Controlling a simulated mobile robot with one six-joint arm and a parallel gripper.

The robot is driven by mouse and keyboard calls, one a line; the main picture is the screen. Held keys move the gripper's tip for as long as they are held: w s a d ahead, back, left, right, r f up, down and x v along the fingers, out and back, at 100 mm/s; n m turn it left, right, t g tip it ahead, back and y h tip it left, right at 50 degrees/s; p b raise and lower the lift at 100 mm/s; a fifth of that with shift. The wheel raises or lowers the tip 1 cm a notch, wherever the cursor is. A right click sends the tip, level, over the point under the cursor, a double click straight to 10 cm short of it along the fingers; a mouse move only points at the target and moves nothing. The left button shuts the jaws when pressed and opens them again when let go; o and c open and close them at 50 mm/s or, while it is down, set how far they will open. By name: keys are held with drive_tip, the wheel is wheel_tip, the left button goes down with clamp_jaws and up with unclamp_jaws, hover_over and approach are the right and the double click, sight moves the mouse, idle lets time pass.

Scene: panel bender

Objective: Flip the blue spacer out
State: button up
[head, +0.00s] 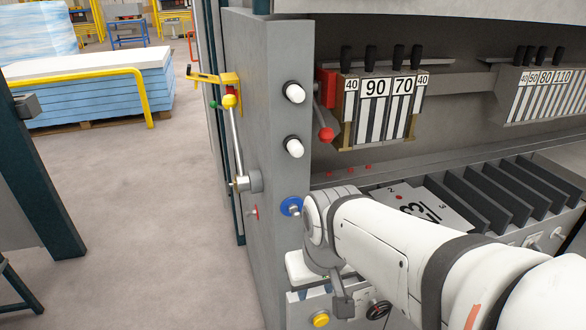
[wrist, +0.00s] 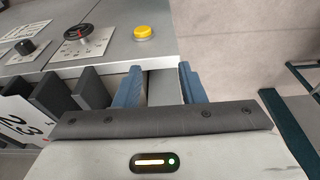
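The blue spacer (head: 288,206) shows in the head view as a blue disc with a small silver knob, at the front edge of the grey side panel, just left of my arm's wrist. It does not show in the wrist view. My gripper (wrist: 160,76) is open in the wrist view, with two blue-grey fingers apart and nothing held between them. Beyond the fingers lies a grey machine surface with a yellow button (wrist: 143,32).
The side panel (head: 268,110) carries two white knobs (head: 294,93) and a lever with a yellow ball (head: 229,101). A red-ball handle (head: 325,134) stands at right. Dark dividers (head: 500,200) and numbered plates (head: 420,205) lie behind my arm. Open floor (head: 130,230) is at left.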

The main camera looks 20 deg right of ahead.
drive_tip(key=shift+o, duration=0.2)
drive_tip(key=shift+o, duration=0.5)
drive_tip(key=shift+w+d+r, duration=0.1)
drive_tip(key=w+d+r+n+p, duration=0.3)
drive_tip(key=w+d+p, duration=0.1)
drive_tip(key=w, duration=0.2)
drive_tip(key=w+d+r+n+g+p, duration=0.1)
drive_tip(key=w+d+r+n+p, duration=0.2)
drive_tip(key=w+d+n, duration=0.1)
drive_tip(key=w+d+r+n+g+p, duration=0.1)
drive_tip(key=w+d+r+n+p, duration=0.1)
drive_tip(key=w, duration=0.6)
drive_tip(key=shift+w+d+r+n+p, duration=0.1)
drive_tip(key=shift+d+r+n+p, duration=0.1)
drive_tip(key=shift+d+n+p, duration=0.55)
drive_tip(key=shift+d+r+n+p, duration=0.2)
drive_tip(key=shift+d+p, duration=0.35)
drive_tip(key=shift+d, duration=0.6)
drive_tip(key=shift+d+f, duration=0.15)
wheel_tip(320, 180, down, 8)
drive_tip(key=shift+r+p, duration=0.2)
drive_tip(key=shift+p, duration=0.3)
drive_tip(key=shift+c, duration=0.5)
clamp_jaws()
